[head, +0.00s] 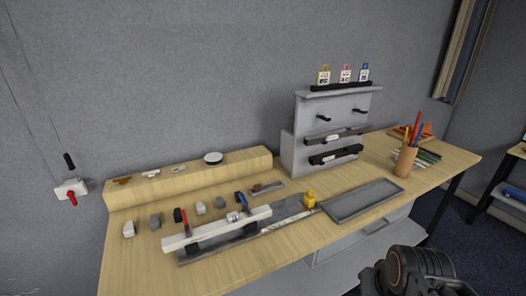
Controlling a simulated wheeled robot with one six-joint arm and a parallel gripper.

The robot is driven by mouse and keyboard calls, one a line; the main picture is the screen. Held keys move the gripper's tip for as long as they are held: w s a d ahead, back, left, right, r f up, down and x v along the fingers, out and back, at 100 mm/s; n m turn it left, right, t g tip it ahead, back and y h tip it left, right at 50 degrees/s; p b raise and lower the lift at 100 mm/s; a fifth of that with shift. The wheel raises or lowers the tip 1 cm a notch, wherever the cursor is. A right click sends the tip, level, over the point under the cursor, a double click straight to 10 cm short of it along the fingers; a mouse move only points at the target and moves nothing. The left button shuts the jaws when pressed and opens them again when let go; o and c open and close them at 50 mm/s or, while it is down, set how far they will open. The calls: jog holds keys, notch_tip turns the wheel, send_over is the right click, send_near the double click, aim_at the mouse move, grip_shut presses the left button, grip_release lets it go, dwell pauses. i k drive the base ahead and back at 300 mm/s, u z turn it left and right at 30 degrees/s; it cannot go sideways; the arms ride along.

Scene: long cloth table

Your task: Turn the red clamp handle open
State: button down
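The red clamp handle (184,219) stands roughly upright near the left end of a long white bar (215,230) on the table. A blue clamp handle (240,199) stands farther right along the same bar. The bar lies over a dark grey base plate (246,239). My gripper (374,279) is at the lower right, dark and partly cut off by the picture edge. It is well apart from the red handle, off the table's front side. Its fingers are not clear enough to tell open from shut.
Small grey and dark blocks (154,221) lie behind the bar. A yellow piece (309,199) and a grey tray (362,201) are to its right. A grey rack (325,107) and pen cup (405,160) stand farther right. A red-knobbed box (71,190) is on the wall.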

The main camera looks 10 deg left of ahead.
aim_at(185, 221)
jog(key=u, duration=1.65)
jog(key=k, duration=0.4)
jog(key=u, duration=0.5)
jog(key=i, duration=1.2)
jog(key=z, duration=0.5)
